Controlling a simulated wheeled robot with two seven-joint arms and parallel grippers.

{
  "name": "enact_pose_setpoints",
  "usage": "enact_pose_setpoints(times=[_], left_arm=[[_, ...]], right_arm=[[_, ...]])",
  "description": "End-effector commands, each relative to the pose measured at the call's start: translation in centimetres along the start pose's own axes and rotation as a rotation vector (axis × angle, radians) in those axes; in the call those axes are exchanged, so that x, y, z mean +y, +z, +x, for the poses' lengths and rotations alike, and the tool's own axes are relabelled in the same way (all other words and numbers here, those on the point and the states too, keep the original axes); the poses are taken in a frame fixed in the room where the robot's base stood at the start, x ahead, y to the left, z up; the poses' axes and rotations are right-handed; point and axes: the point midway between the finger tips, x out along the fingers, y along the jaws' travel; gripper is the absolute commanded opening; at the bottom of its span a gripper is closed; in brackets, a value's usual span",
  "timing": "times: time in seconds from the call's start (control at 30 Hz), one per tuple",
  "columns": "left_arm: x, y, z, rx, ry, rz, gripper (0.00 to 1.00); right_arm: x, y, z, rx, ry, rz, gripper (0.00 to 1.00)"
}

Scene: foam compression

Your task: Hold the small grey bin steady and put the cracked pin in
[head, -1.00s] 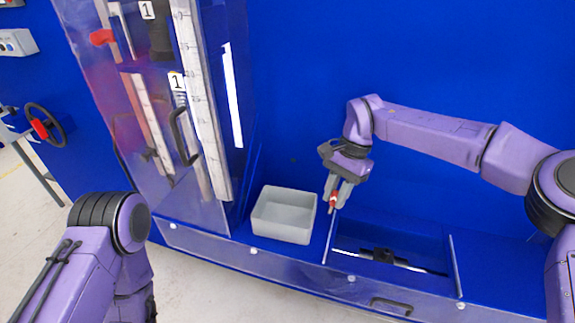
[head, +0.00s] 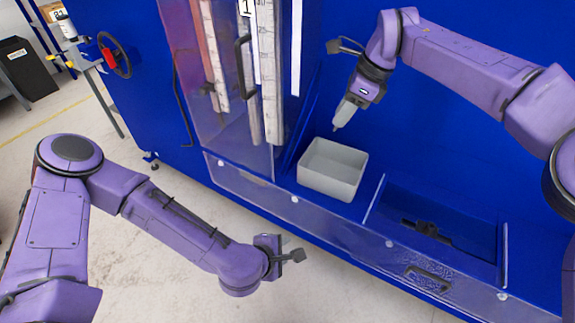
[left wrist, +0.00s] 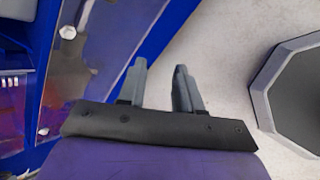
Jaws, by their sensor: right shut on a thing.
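The small grey bin (head: 318,183) is an open box on the blue ledge in the head view, and it looks empty. My right gripper (head: 338,125) is above the bin's back rim, pointing down. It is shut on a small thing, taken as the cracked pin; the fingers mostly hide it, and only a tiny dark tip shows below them. My left gripper (head: 292,256) is in front of the ledge, below and left of the bin, not touching it. In the left wrist view its two fingers (left wrist: 159,72) stand apart with nothing between them.
A clear front panel (head: 258,190) runs along the ledge's front edge. A recessed blue bay (head: 455,225) with a dark fitting lies right of the bin. A clear door with a dark handle (head: 243,65) stands behind left. Open floor (head: 190,265) lies in front.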

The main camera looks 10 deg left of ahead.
Motion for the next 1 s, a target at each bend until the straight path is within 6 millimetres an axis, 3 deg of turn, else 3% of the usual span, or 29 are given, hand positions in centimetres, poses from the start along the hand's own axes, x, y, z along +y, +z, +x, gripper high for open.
enact_pose_setpoints(times=[0.03, 0.1, 0.2, 0.3, 0.43, 0.63, 1.0], left_arm=[[3.5, 0.9, -0.4, -0.029, 0.072, -0.132, 0.34], [8.3, 2.0, -1.5, -0.082, 0.167, -0.32, 0.34], [14.5, 2.9, -3.6, -0.17, 0.286, -0.584, 0.34], [19.1, 3.6, -5.9, -0.275, 0.364, -0.838, 0.34], [19.7, 4.0, -6.2, -0.331, 0.356, -1.044, 0.34], [20.0, 4.0, -5.2, -0.345, 0.343, -1.13, 0.34], [23.4, 4.8, 2.0, -0.343, 0.344, -1.126, 0.34]], right_arm=[[0.0, 0.0, 0.0, 0.0, 0.0, 0.0, 0.0], [0.0, 0.0, 0.0, 0.0, 0.0, -0.001, 0.0], [0.0, 0.0, 0.0, 0.0, 0.0, -0.001, 0.0], [0.0, 0.0, 0.0, 0.0, 0.0, -0.001, 0.0], [0.0, 0.0, 0.0, 0.0, 0.0, -0.001, 0.0], [0.0, 0.0, 0.0, 0.0, 0.0, -0.001, 0.0], [0.0, 0.0, 0.0, 0.0, 0.0, -0.001, 0.0]])
